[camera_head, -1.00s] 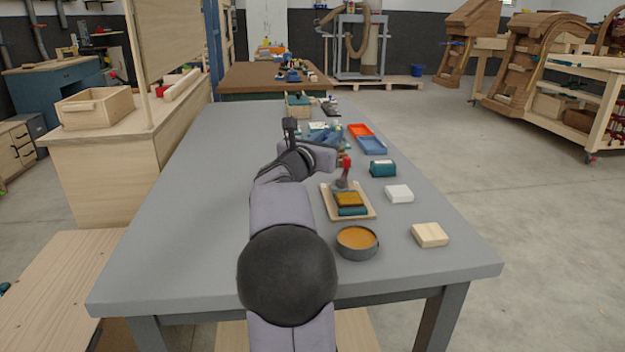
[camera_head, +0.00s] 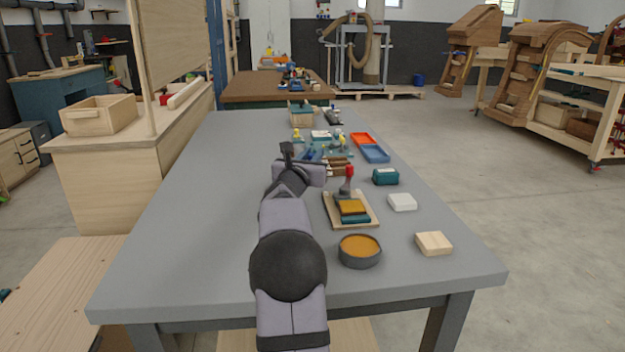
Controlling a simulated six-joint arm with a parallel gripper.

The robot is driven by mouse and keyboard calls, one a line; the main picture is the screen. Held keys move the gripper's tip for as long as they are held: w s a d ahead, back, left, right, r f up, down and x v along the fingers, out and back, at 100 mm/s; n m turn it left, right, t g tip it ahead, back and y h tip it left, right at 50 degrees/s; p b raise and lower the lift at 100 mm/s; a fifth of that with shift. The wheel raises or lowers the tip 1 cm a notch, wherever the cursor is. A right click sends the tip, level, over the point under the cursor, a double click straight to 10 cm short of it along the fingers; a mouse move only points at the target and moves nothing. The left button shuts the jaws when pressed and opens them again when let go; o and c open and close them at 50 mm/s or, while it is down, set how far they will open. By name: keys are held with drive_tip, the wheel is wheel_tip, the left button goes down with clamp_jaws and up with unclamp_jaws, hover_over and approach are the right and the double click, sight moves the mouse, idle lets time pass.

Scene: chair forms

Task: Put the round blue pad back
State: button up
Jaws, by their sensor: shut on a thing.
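My gripper (camera_head: 300,170) is over the middle of the grey table, past my arm's wrist, which largely hides its fingers. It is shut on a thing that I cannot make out. A blue patch (camera_head: 310,154) shows just beyond it; I cannot tell whether this is the round blue pad or part of the teal fixture behind. No clearly round blue pad shows elsewhere. A light wooden board (camera_head: 370,219) on the table carries a yellow-brown block (camera_head: 352,206), a teal block and a red-topped upright tool (camera_head: 348,179).
A dark round bowl with orange content (camera_head: 360,251), a wooden block (camera_head: 434,243), a white block (camera_head: 402,202) and a teal box (camera_head: 386,177) stand at the right. An orange tray (camera_head: 362,139) and a blue tray (camera_head: 375,154) lie farther back. The table's left side is clear.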

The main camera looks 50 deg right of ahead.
drive_tip(key=shift+f+b, duration=0.7)
drive_tip(key=shift+f, duration=2)
drive_tip(key=shift+f+b, duration=0.2)
drive_tip(key=shift+b, duration=0.1)
drive_tip(key=o, duration=1)
drive_tip(key=shift+c, duration=0.2)
drive_tip(key=shift+r, duration=0.15)
drive_tip(key=shift+r+p, duration=0.15)
drive_tip(key=shift+p, duration=0.3)
drive_tip(key=shift+s+a, duration=0.1)
drive_tip(key=shift+a, duration=0.2)
drive_tip(key=b+v, duration=0.1)
drive_tip(key=v, duration=1)
drive_tip(key=shift+a, duration=0.2)
